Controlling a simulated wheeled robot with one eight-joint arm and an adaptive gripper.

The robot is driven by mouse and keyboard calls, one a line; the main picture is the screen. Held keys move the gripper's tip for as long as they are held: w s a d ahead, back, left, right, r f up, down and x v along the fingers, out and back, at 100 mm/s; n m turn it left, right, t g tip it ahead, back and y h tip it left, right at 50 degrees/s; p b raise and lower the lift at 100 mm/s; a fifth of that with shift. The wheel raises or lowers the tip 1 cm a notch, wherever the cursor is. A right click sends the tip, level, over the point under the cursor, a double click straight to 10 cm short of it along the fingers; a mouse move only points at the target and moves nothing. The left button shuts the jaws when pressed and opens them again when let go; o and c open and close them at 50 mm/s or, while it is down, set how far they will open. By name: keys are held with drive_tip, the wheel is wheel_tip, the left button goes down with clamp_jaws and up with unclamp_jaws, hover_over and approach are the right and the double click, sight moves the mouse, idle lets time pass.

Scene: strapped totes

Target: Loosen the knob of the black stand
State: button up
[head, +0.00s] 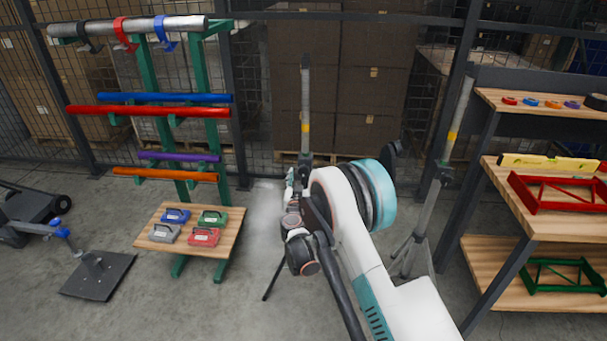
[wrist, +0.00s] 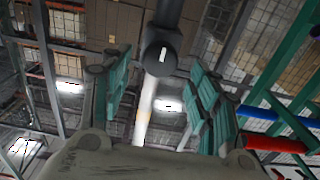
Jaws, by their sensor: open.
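A stand with a pale pole (head: 305,95) and a yellow band rises behind my arm in the head view. My arm hides its middle and most of its legs. In the wrist view, a round black knob (wrist: 160,58) with a white mark sits on the dark part of the pole (wrist: 169,12). My gripper (wrist: 160,72) has its green-padded fingers spread wide, one on each side of the knob, with gaps on both sides. I cannot tell how deep the knob lies between them. In the head view my gripper (head: 292,190) is at the stand, partly hidden.
A second stand (head: 450,135) is to the right, close to my arm. Shelves (head: 540,225) with frames and a level are at the far right. A rack with coloured bars (head: 165,98) and a low table (head: 155,240) are left. A black base plate (head: 97,277) lies left.

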sight(303, 172)
drive_tip(key=shift+w+d+b, duration=0.1)
drive_tip(key=shift+w+b, duration=0.55)
drive_tip(key=shift+w, duration=2)
drive_tip(key=c, duration=1.1)
